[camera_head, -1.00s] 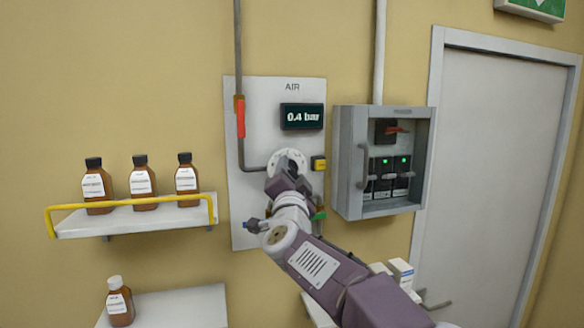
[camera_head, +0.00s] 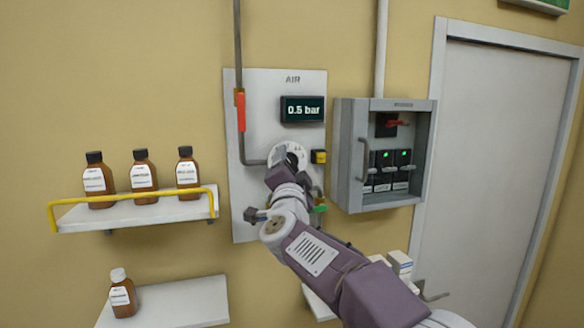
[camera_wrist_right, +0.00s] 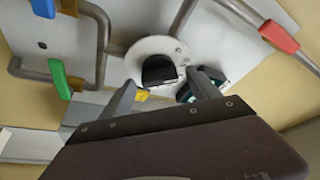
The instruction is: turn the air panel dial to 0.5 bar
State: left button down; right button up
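The grey AIR panel (camera_head: 250,85) is on the wall, and its display (camera_head: 302,110) reads 0.5 bar. The round white dial (camera_head: 277,154) sits below the display, partly hidden by my right gripper (camera_head: 291,160). In the right wrist view, the dial plate (camera_wrist_right: 150,48) carries a black knob (camera_wrist_right: 158,70). My right gripper (camera_wrist_right: 160,92) shows there with its two fingers spread apart. The knob appears between and just beyond the fingertips, with visible gaps on both sides. My left gripper is not in view.
A red-handled valve (camera_head: 240,112) is on the pipe left of the dial. A yellow button (camera_head: 319,157) is right of the dial. An open-fronted electrical box (camera_head: 350,150) stands close to the right. A shelf (camera_head: 140,213) with brown bottles is to the left.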

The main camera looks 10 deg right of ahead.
jog(key=shift+s+a+f, duration=0.1)
jog(key=shift+s+f, duration=0.05)
jog(key=shift+s, duration=0.1)
jog(key=b+v, duration=0.4)
jog(key=v, duration=0.4)
jog(key=shift+s, duration=0.3)
jog(key=shift+w, duration=0.1)
